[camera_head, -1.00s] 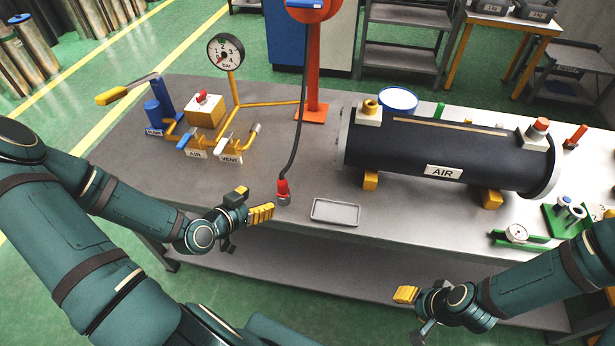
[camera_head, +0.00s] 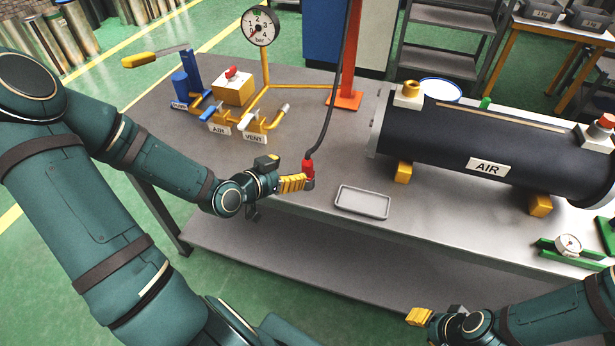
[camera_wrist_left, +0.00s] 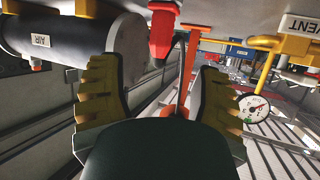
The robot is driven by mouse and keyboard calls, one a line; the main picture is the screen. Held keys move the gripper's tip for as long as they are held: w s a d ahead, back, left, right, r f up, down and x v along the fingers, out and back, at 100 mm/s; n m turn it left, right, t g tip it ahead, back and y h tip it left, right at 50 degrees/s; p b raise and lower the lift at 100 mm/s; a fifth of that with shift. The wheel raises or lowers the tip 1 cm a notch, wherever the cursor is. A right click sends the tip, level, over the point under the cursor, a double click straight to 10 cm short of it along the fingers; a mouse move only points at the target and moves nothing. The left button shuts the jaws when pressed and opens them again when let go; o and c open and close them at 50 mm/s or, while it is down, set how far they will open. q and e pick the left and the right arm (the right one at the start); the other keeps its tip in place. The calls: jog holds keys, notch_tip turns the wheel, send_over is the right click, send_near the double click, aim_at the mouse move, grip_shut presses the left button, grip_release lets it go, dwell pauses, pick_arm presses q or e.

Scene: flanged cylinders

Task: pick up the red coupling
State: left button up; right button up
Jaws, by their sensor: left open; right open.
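The red coupling (camera_head: 308,168) hangs at the lower end of a black hose (camera_head: 328,105), with a grey metal end below it, near the table's front edge. My left gripper (camera_head: 294,183) is open, its yellow fingers just left of the coupling. In the left wrist view the coupling (camera_wrist_left: 162,28) shows at the top middle, between and beyond the spread fingers of my left gripper (camera_wrist_left: 160,75). Whether a finger touches it, I cannot tell. My right gripper (camera_head: 420,317) is open and empty in front of the table, far from the coupling.
A grey tray (camera_head: 363,202) lies just right of the coupling. A black AIR tank (camera_head: 470,150) stands on yellow feet at the right. Yellow pipework (camera_head: 250,112) with a gauge (camera_head: 260,27) and valves stands behind left. An orange post (camera_head: 345,98) rises behind.

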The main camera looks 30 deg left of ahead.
aim_at(312, 163)
pick_arm(q)
jog(key=b+x, duration=0.3)
jog(key=x, duration=0.1)
jog(key=shift+d+b, duration=0.1)
jog(key=shift+b, duration=0.2)
jog(key=shift+w+f, duration=0.2)
jog(key=shift+w, duration=0.3)
jog(key=b+x, duration=0.2)
jog(key=x, duration=0.2)
jog(key=shift+f, duration=0.15)
jog(key=shift+w+d+f, duration=0.1)
jog(key=shift+w, duration=0.3)
grip_shut()
jog(key=shift+w, duration=0.15)
